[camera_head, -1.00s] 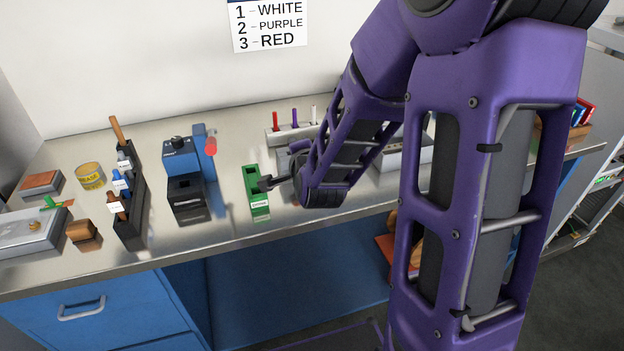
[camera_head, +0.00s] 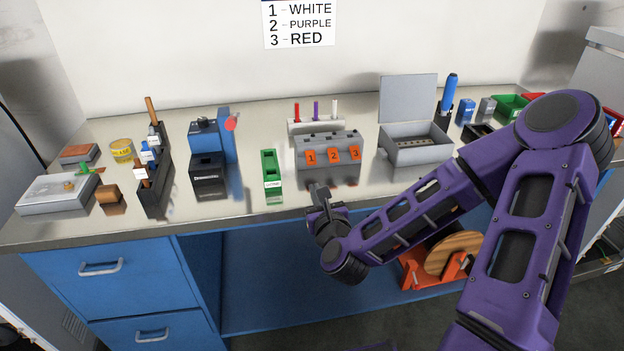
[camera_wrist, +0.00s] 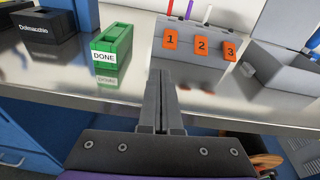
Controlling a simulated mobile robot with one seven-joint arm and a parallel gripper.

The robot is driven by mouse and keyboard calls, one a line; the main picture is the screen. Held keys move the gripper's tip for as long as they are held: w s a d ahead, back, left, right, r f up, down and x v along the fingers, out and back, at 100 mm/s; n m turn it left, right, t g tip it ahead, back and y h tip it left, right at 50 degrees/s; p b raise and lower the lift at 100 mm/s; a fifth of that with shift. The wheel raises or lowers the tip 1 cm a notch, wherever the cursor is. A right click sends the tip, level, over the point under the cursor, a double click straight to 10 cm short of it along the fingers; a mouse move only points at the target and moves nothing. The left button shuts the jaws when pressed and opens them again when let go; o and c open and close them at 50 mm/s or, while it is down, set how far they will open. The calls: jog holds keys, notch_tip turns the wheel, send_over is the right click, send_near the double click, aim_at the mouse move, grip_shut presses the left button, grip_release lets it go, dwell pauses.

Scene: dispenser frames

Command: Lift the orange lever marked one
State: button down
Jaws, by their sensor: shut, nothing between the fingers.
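The orange lever marked one (camera_head: 311,157) is the leftmost of three orange levers on the front of a grey dispenser (camera_head: 328,140). It hangs down flat in front, and it also shows in the wrist view (camera_wrist: 170,40). Levers two (camera_head: 333,155) and three (camera_head: 355,153) sit to its right at a similar height. My gripper (camera_head: 318,188) is in front of and below the dispenser, near the bench's front edge. In the wrist view my gripper (camera_wrist: 161,76) is shut and empty, its tips pointing toward the bench below lever one, apart from it.
A green tray marked DONE (camera_head: 270,172) stands left of the dispenser. White, purple and red sticks stand in a rack (camera_head: 300,126) behind it. An open grey box (camera_head: 415,150) is on the right. Bare bench lies before the dispenser.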

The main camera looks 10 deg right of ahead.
aim_at(310, 182)
jog(key=shift+s+d+m, duration=0.15)
jog(key=shift+m, duration=0.45)
jog(key=w, duration=0.3)
jog(key=w+f, duration=0.1)
jog(key=w, duration=0.6)
jog(key=shift+f+b, duration=0.2)
jog(key=shift+b, duration=0.2)
jog(key=shift+r, duration=0.1)
